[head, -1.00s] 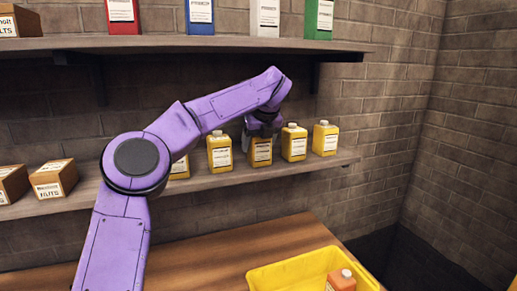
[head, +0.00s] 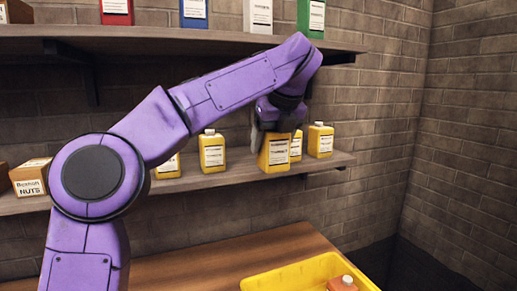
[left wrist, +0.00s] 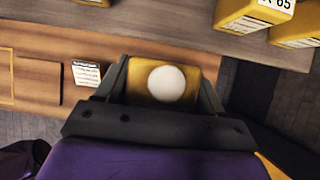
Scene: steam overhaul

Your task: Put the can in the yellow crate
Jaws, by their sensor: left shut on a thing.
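My left gripper (head: 276,126) is shut on a yellow can (head: 274,153) with a white label and holds it from above, in front of the lower shelf. In the left wrist view the can's white round cap (left wrist: 167,84) shows between the two fingers (left wrist: 164,92). The yellow crate (head: 262,281) stands open on the wooden table at the bottom right of the head view, partly cut off. An orange can (head: 343,285) with a white cap is inside it. My right gripper is not in view.
More yellow cans (head: 212,156) (head: 320,142) stand on the lower shelf (head: 220,178), with brown boxes (head: 30,178) at its left. The upper shelf (head: 215,43) carries coloured containers above my arm. The table (head: 190,268) left of the crate is bare where it shows.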

